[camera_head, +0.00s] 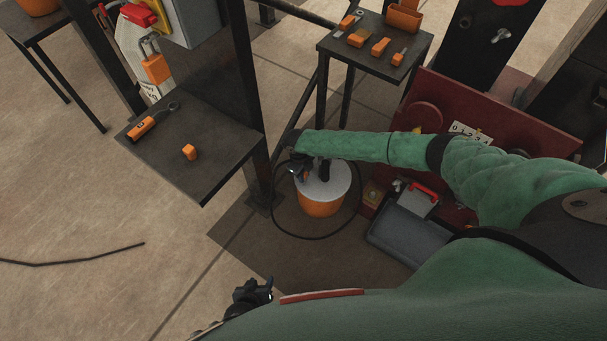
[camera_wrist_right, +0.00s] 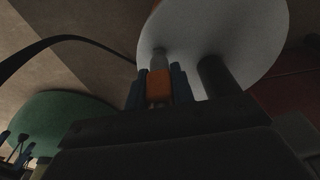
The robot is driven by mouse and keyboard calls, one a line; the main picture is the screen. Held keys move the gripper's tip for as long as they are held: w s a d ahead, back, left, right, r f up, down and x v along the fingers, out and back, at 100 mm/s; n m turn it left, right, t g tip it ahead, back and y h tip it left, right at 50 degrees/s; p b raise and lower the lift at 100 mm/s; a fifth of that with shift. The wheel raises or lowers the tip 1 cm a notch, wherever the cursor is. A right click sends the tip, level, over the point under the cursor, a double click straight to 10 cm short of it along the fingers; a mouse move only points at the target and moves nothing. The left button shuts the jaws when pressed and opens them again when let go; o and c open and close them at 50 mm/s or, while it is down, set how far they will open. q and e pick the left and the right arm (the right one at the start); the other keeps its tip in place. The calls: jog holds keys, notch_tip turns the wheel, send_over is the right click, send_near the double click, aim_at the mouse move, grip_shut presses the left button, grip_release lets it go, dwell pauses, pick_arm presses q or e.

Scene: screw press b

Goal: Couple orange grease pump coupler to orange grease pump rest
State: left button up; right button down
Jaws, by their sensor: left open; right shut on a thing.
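The orange grease pump (camera_head: 320,206) is an orange bucket with a pale lid, standing on the floor. The lid (camera_wrist_right: 225,30) also shows in the right wrist view, with a dark post (camera_wrist_right: 215,78) on it. My right gripper (camera_head: 301,173) is over the lid's left part, shut on the orange coupler (camera_wrist_right: 158,87). A grey stub (camera_wrist_right: 159,59), possibly the rest, lines up with the coupler's far end; I cannot tell whether they are joined. My right arm hides part of the pump top. My left gripper (camera_head: 258,291) is open and empty, low in the head view.
A black hose (camera_head: 291,237) loops around the bucket. A grey tray (camera_head: 408,240) and a red-handled box (camera_head: 418,200) stand to its right, before the red machine (camera_head: 480,130). A dark table (camera_head: 205,165) is left. A small table (camera_head: 385,62) with orange tools is behind.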

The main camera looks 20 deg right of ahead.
jog(key=shift+f, duration=0.3)
jog(key=shift+f+b, duration=0.5)
jog(key=shift+b, duration=0.15)
jog(key=c, duration=1.1)
grip_release()
notch_tip(320, 180, up, 8)
jog(key=w, duration=0.1)
jog(key=shift+a, duration=0.35)
jog(key=shift+f, duration=0.1)
